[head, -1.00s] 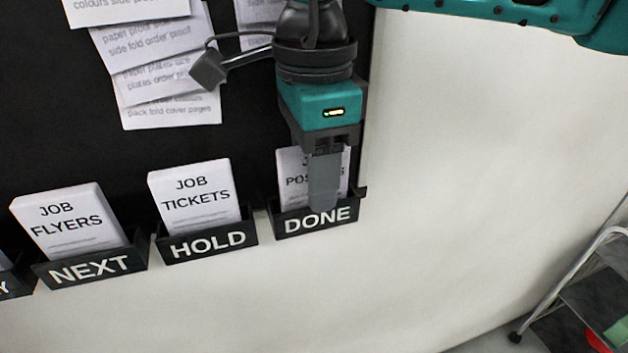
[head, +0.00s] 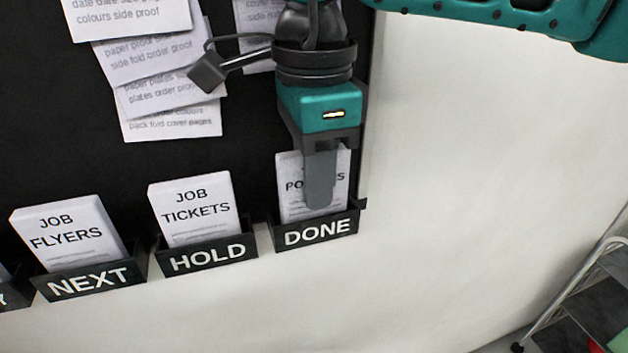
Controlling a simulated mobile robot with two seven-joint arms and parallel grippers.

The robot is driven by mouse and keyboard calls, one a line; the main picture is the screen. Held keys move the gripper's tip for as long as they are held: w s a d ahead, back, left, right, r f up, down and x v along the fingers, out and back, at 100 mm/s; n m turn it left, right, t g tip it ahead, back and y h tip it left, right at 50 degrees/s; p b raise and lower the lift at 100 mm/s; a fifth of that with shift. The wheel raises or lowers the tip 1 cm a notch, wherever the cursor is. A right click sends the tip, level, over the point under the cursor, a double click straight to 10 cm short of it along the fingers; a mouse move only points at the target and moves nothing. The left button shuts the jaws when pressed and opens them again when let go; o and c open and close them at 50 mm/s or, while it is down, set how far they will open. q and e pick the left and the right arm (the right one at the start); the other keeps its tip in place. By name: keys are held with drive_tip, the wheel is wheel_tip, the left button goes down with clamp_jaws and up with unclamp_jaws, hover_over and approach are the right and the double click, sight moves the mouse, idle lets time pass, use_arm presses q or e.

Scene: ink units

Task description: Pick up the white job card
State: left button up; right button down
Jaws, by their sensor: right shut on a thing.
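A white job card (head: 289,204), its print reading "PO" and "S" around my finger, stands in the black pocket marked DONE (head: 345,226) at the right end of the row. My right gripper (head: 319,190) is shut on this card from above. Its grey finger covers the middle of the card, and the other finger is hidden. The card's lower edge is hidden behind the pocket front. My left gripper is not in view.
White cards marked JOB TICKETS (head: 193,207) and JOB FLYERS (head: 66,235) stand in the HOLD and NEXT pockets. Printed sheets (head: 170,125) hang on the black board above. A step ladder (head: 575,292) stands lower right. The pale wall right of the board is bare.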

wheel_tip(320, 180, up, 27)
drive_tip(key=p, duration=0.2)
idle(0.3)
drive_tip(key=shift+s, duration=0.1)
